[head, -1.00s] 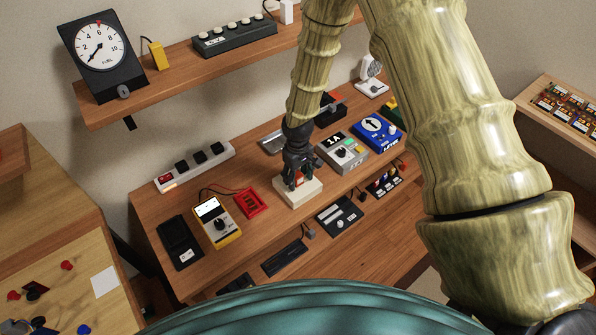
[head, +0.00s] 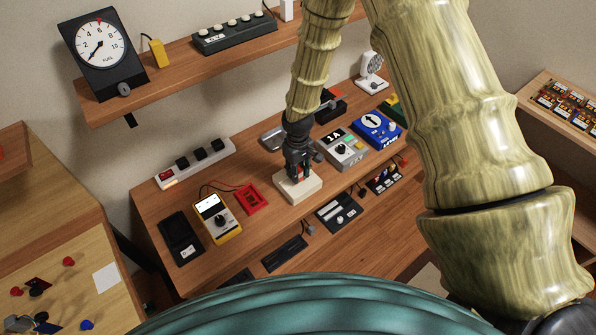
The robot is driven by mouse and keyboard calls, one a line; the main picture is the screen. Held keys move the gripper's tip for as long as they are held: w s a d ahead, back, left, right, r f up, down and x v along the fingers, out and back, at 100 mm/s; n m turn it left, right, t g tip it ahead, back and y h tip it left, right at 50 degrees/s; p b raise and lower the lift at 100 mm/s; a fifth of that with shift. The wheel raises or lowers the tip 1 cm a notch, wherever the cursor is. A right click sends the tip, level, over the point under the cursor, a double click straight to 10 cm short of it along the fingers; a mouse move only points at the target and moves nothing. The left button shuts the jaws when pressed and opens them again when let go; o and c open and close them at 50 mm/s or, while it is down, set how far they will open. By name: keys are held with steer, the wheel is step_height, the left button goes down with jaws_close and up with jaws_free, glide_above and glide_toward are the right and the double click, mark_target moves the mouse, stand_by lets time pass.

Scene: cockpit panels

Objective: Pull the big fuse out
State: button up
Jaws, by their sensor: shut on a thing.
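My gripper (head: 299,176) points down over a small cream block (head: 297,190) at the front of the wooden bench. Its fingers are shut on a red piece, the big fuse (head: 296,171), of which only a little shows between them. The cream block lies flat on the bench below the fingertips. From this angle I cannot tell whether the fuse is clear of the block, and the fingers hide most of it.
A yellow multimeter (head: 217,219) and a red frame (head: 251,199) lie left of the block. A grey 1A box (head: 343,148) and a blue arrow box (head: 376,130) stand to its right. A white power strip (head: 195,164) lies behind. A wooden shelf (head: 177,75) hangs above.

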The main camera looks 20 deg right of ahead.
steer(key=shift+r+p, duration=1.5)
steer(key=shift+r, duration=1.25)
steer(key=shift+f, duration=0.1)
